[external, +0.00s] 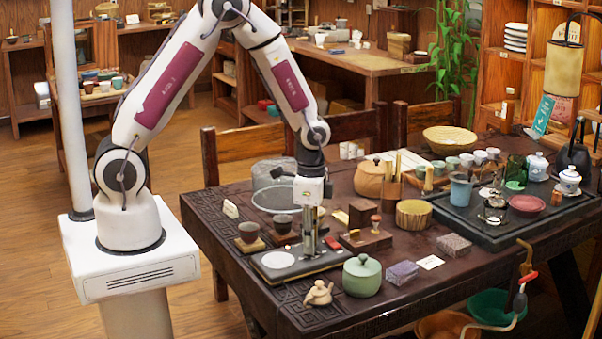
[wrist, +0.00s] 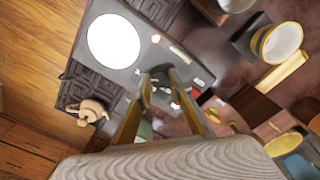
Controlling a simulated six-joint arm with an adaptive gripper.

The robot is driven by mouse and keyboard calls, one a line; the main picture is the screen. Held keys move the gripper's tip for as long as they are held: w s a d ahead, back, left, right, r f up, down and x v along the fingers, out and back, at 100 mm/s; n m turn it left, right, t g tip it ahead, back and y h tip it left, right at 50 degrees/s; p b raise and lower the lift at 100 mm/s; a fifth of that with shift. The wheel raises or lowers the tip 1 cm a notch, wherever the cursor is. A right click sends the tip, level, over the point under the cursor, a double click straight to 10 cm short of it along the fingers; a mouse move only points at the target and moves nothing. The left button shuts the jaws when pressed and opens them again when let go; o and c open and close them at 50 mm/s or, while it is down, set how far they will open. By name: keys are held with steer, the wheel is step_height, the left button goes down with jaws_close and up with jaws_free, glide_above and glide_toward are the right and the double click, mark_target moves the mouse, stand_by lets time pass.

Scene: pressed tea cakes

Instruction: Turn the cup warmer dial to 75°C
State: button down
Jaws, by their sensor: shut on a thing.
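The cup warmer (external: 298,267) is a flat dark slab with a white round plate (external: 275,260) on its left, near the table's front left corner. The wrist view shows the same white plate (wrist: 113,40) at upper left. My gripper (external: 309,250) points straight down over the warmer's right part. In the wrist view its two fingers (wrist: 160,76) close around the small dark dial (wrist: 160,74), beside light markings on the panel. The fingers hide much of the dial, and I cannot read its setting.
A beige teapot (external: 318,293) and a green lidded jar (external: 361,277) stand in front of the warmer. Two dark cups (external: 249,232) on wooden coasters stand behind it. A wooden box (external: 365,241) is close on the right. A black tea tray (external: 480,232) lies farther right.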

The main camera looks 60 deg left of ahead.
stand_by(0.3)
steer(key=c, duration=1.8)
jaws_free()
steer(key=shift+c, duration=0.2)
steer(key=shift+r, duration=0.1)
step_height(320, 180, up, 12)
steer(key=s+a+r+n+t, duration=0.2)
steer(key=s+a+r+n, duration=0.2)
steer(key=s+r, duration=0.4)
steer(key=s+a+r+n+t, duration=0.3)
steer(key=s+a+r+n, duration=0.1)
steer(key=s+r, duration=0.4)
steer(key=shift+s+a+r+t, duration=0.35)
steer(key=shift+s+a, duration=0.5)
steer(key=shift+s, duration=0.25)
